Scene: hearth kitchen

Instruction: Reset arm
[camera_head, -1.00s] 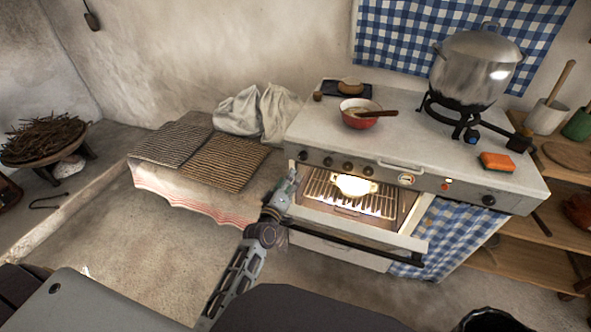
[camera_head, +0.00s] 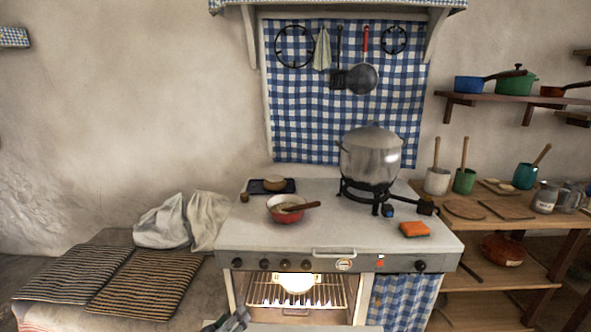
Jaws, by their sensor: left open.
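My left gripper (camera_head: 230,321) shows only in part at the bottom edge of the head view, in front of the left side of the oven opening. Its jaws are apart, and nothing shows between them. My right gripper is out of view. The stove (camera_head: 340,256) stands in the middle with its oven open and lit.
Striped mats (camera_head: 150,282) lie on the bench at left. Wooden shelves (camera_head: 484,306) stand at right.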

